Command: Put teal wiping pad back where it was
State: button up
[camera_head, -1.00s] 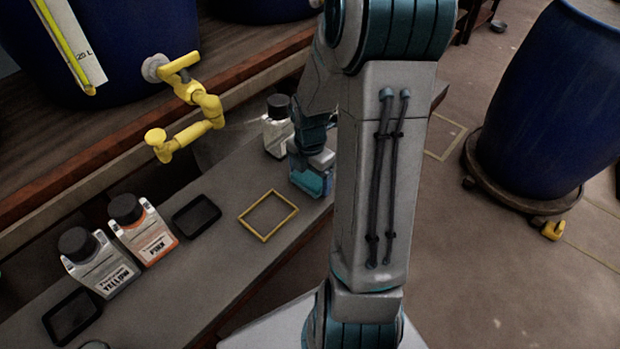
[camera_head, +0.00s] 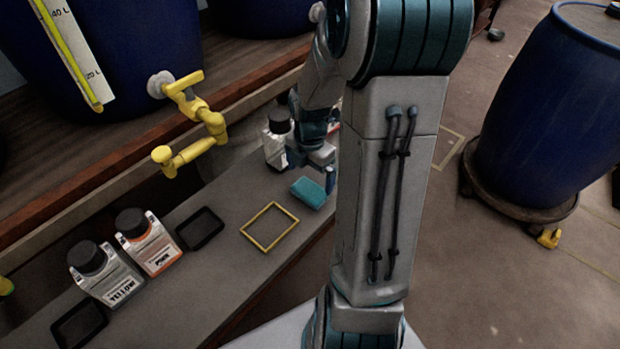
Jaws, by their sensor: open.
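The teal wiping pad (camera_head: 309,192) lies on the grey bench, to the right of a yellow rectangular outline (camera_head: 269,227) that is empty. My gripper (camera_head: 311,174) is open just behind and above the pad, with one finger showing beside the pad's right end. The pad appears free of the fingers. My forearm hides the bench to the right of the pad.
A dark-capped bottle (camera_head: 277,139) stands close to my gripper's left. A black tray (camera_head: 200,228), the PINK bottle (camera_head: 149,241), the YELLOW bottle (camera_head: 105,273) and another black tray (camera_head: 79,325) line the bench. A yellow tap (camera_head: 190,120) overhangs its back edge.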

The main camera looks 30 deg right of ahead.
aim_at(310, 189)
notch_tip(310, 189, up, 6)
jog(key=p, duration=0.2)
jog(key=s+a+r+m, duration=0.3)
jog(key=s+a+m, duration=0.3)
jog(key=m, duration=0.5)
jog(key=s+a+r+m+t, duration=0.1)
jog(key=s+a+r+m, duration=0.3)
jog(key=m, duration=0.6)
jog(key=shift+s+a+r+m, duration=0.15)
jog(key=shift+s+a+m, duration=0.25)
jog(key=shift+s+a, duration=0.75)
